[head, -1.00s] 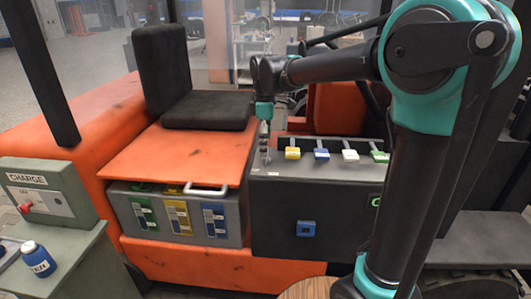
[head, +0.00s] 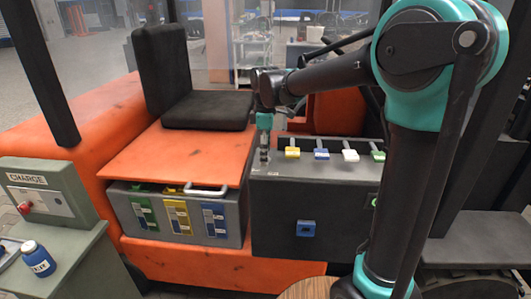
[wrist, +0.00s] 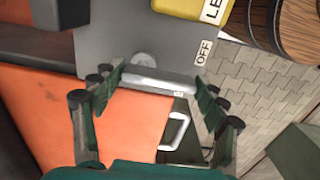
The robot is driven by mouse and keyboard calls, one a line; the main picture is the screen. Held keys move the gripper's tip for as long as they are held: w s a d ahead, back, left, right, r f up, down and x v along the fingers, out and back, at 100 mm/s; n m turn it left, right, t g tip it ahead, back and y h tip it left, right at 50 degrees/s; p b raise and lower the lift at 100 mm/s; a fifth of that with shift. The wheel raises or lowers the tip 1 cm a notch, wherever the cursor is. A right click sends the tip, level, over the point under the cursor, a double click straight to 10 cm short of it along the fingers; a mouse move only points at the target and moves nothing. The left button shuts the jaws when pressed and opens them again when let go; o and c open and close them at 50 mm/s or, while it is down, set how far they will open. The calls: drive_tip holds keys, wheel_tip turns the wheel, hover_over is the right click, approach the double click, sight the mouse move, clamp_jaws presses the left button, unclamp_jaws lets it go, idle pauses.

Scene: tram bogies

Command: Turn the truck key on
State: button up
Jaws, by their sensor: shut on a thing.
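The truck key (wrist: 160,82) is a grey metal bar with a rounded knob behind it, on the grey console top. In the wrist view it lies nearly level across the picture, its right end just below the OFF label (wrist: 204,52). My gripper (wrist: 160,84) has one finger at each end of the bar and is shut on it. In the head view my gripper (head: 264,157) points down at the left end of the dark console (head: 275,215). The key is too small and covered to make out there.
Yellow (head: 292,153), blue (head: 321,154), white (head: 350,156) and green (head: 377,156) levers stand right of my gripper. The orange panel (head: 170,155) and black seat (head: 208,110) are to the left. A battery box with a white handle (head: 206,191) sits below.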

drive_tip(key=shift+a, duration=0.1)
drive_tip(key=shift+c, duration=0.2)
drive_tip(key=m, duration=0.2)
drive_tip(key=a+m, duration=0.1)
drive_tip(key=m, duration=0.2)
drive_tip(key=shift+w+m, duration=0.15)
drive_tip(key=shift+m, duration=0.15)
drive_tip(key=m, duration=0.4)
drive_tip(key=w+m, duration=0.1)
drive_tip(key=m, duration=0.1)
drive_tip(key=shift+a, duration=0.4)
drive_tip(key=shift+m, duration=0.3)
drive_tip(key=o, duration=1.2)
drive_tip(key=shift+c, duration=0.2)
drive_tip(key=shift+r, duration=0.1)
wheel_tip(320, 180, up, 12)
